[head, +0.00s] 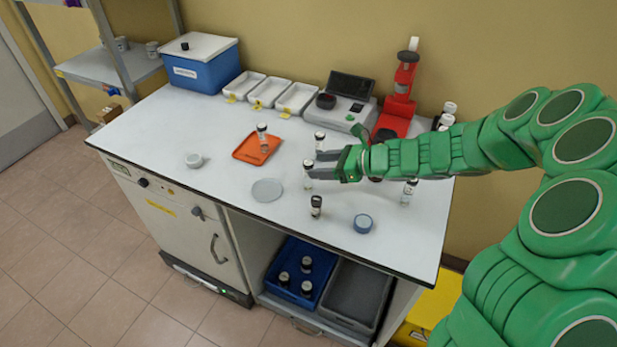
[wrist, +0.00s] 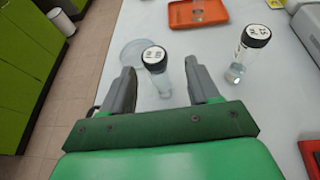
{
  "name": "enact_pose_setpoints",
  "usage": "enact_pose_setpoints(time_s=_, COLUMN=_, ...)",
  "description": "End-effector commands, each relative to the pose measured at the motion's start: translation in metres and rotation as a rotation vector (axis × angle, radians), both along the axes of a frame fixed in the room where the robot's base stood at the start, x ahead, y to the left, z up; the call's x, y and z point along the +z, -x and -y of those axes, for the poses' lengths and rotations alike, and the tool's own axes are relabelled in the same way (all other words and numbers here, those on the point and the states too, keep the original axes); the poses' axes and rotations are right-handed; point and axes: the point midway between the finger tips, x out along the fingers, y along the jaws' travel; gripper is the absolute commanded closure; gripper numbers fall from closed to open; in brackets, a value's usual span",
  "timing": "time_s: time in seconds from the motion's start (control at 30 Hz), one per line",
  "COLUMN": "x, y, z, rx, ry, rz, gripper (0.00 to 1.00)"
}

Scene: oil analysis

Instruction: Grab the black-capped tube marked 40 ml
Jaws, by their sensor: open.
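My gripper (head: 312,166) is open, low over the right part of the bench. A clear tube with a black cap (head: 308,168) stands upright at its fingertips. In the wrist view my gripper (wrist: 163,90) has this tube (wrist: 156,68) between and slightly beyond its fingers, with no clear grip on it. A second black-capped tube (head: 320,140) stands just behind; it shows right of the fingers in the wrist view (wrist: 247,50). Both caps carry white labels, but I cannot read the numbers surely. Another black-capped tube (head: 316,206) stands near the front edge.
A tube (head: 262,132) stands on the orange tray (head: 248,156). Another tube (head: 409,192) stands under my arm. A red instrument (head: 398,108) stands behind. The bench's left part is mostly clear.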

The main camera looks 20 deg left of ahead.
Motion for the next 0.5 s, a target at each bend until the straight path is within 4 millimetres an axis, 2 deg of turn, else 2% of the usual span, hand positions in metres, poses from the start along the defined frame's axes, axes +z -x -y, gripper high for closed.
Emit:
enact_pose_setpoints(time_s=0.27, x=-0.009, y=0.003, z=-0.016, rx=0.001, ry=0.0, rz=-0.002, gripper=0.4)
enact_pose_setpoints(time_s=0.5, x=-0.024, y=0.008, z=-0.04, rx=0.001, ry=0.002, rz=0.0, gripper=0.4)
